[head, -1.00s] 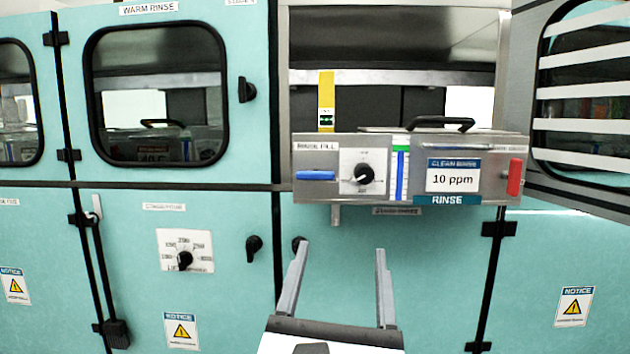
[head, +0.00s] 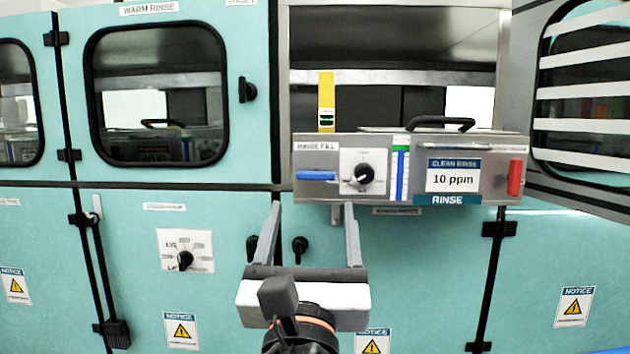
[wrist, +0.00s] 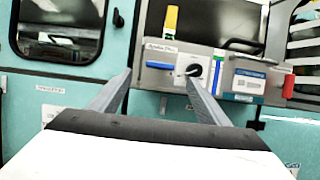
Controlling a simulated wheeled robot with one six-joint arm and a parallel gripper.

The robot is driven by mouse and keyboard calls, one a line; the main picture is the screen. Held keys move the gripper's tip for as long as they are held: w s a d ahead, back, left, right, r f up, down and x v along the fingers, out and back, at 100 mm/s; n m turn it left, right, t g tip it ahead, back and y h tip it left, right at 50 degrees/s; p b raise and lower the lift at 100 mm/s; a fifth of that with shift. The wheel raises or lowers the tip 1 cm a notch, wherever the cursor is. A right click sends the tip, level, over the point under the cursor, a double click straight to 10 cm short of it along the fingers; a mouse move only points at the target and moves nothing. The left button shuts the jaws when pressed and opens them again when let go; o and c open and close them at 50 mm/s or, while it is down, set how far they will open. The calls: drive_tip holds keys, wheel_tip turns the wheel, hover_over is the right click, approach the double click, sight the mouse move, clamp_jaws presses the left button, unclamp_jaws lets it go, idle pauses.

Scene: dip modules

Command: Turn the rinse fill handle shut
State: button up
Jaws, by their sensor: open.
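The rinse fill handle is a blue bar (head: 316,175) lying horizontal under the "RINSE FILL" label on the steel rinse module's front panel. It also shows in the wrist view (wrist: 159,67). A black knob (head: 363,174) on a white dial plate sits just right of it. My gripper (head: 312,210) is open and empty, its two grey fingers pointing up just below the module, in front of the teal cabinet. In the wrist view the fingers (wrist: 158,85) spread to either side of the blue handle, apart from it.
A red handle (head: 515,177) is at the module's right end, and a blue level strip (head: 401,172) is mid-panel. An open louvred door (head: 585,100) stands at right. Black latches (head: 300,246) are on the lower doors.

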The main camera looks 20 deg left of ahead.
sight(315, 177)
drive_tip(key=x, duration=1)
drive_tip(key=c, duration=1.1)
drive_tip(key=shift+o, duration=0.2)
